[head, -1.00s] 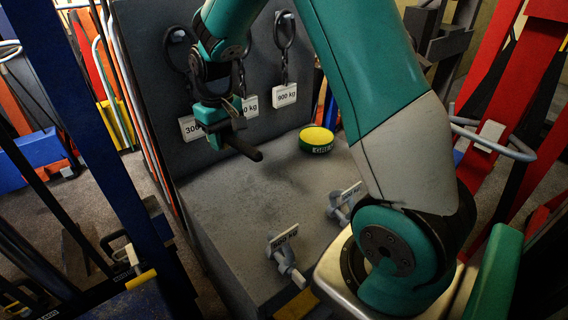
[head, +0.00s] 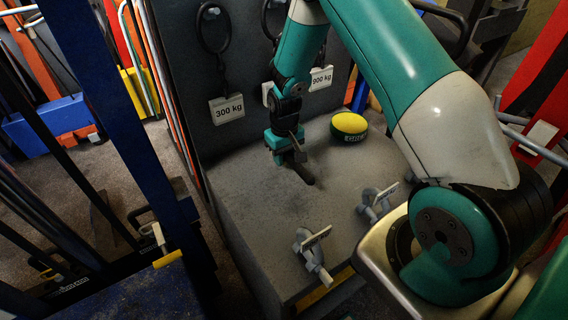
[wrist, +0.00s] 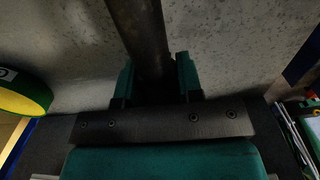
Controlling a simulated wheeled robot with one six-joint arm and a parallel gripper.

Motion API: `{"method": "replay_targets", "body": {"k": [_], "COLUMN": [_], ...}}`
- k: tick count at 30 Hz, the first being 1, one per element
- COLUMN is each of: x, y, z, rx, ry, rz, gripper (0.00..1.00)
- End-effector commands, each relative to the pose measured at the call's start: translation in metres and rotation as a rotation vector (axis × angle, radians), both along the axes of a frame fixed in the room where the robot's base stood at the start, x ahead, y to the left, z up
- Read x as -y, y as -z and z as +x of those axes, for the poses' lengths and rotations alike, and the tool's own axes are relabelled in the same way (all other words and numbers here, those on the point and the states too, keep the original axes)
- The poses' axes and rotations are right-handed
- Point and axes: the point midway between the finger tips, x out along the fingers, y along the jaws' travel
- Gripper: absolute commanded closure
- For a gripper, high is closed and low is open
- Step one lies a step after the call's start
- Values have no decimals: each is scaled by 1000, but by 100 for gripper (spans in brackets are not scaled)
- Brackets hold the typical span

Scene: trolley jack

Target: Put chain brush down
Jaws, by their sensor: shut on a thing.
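My gripper (head: 291,156) is over the grey trolley top (head: 245,195) in the head view, pointing down. It is shut on the chain brush (head: 303,174), of which a dark bar-like end shows below the fingers. In the wrist view the brush (wrist: 142,32) runs away from between the two green fingers (wrist: 155,80). Its far end is cut off by the frame's top. The brush is low over the grey surface; I cannot tell whether it touches.
A green and yellow round tin (head: 349,126) stands right of my gripper. Two grey clamp-like pieces (head: 313,254) (head: 377,202) sit at the front edge. Hooks with weight tags (head: 226,109) hang on the back panel. Bare surface lies left of and before the gripper.

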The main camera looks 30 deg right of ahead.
Motion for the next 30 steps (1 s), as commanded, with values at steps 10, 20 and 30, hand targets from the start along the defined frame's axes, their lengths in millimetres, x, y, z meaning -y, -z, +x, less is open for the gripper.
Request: {"method": "replay_targets", "body": {"k": [10,20,30], "x": [-1,-1,-1], "y": [40,46,49], "z": [0,0,0], "rx": [-1,1,0], "ry": [-1,-2,-2], "rz": [0,0,0], "gripper": [100,100,41]}}
